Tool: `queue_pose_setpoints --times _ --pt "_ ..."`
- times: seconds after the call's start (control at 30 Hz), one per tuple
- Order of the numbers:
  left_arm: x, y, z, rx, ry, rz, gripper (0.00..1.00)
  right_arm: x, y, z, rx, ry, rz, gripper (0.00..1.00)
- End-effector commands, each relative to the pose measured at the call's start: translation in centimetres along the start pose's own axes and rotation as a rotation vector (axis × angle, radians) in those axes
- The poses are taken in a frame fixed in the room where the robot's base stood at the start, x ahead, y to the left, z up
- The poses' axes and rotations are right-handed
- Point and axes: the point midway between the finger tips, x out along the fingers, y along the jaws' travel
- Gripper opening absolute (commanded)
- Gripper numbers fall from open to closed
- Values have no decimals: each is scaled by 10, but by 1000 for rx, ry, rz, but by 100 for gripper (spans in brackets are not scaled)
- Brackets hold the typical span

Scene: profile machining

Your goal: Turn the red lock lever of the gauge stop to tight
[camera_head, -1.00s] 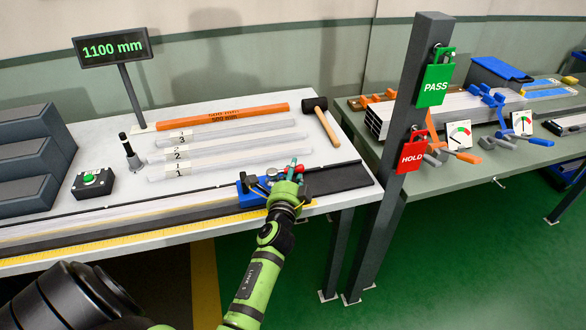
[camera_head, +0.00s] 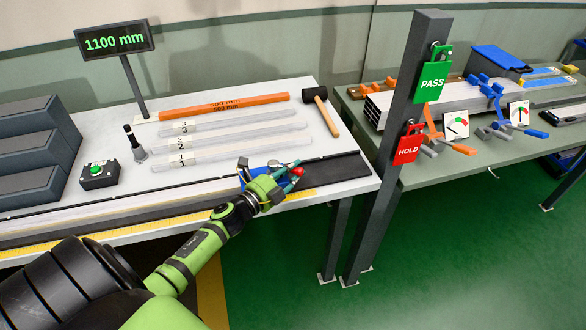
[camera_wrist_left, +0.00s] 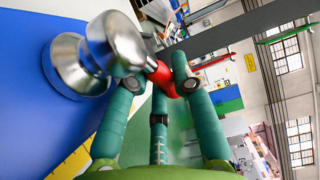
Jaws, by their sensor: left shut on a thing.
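The gauge stop (camera_head: 247,174) is a blue block on the dark rail at the front of the table. Its red lock lever (camera_head: 297,172) shows at its right end, beside my left fingertips. My left gripper (camera_head: 289,178) reaches in from the left, points right and hides much of the stop. A shiny metal knob (camera_wrist_left: 122,45) covers part of the lever there, and the blue stop body (camera_wrist_left: 45,110) fills the left. My right gripper is out of view.
A mallet (camera_head: 317,98), an orange profile (camera_head: 225,107) and clear numbered lengths lie behind the stop. A yellow scale (camera_head: 150,228) runs along the front edge. A post (camera_head: 400,130) with PASS and HOLD tags stands at the right.

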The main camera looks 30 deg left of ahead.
Motion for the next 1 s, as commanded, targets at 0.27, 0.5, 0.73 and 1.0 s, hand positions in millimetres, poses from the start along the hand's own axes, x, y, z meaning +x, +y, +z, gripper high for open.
queue_pose_setpoints --times 0.27,0.5,0.73,1.0 --pt "-1 0 0 -3 23 0 0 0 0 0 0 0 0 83" --pt "-1 0 -1 -3 22 -1 0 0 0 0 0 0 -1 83" --pt "-1 0 -1 -2 22 -1 35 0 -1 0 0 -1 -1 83" --pt "-11 1 0 -2 21 2 35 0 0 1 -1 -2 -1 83"
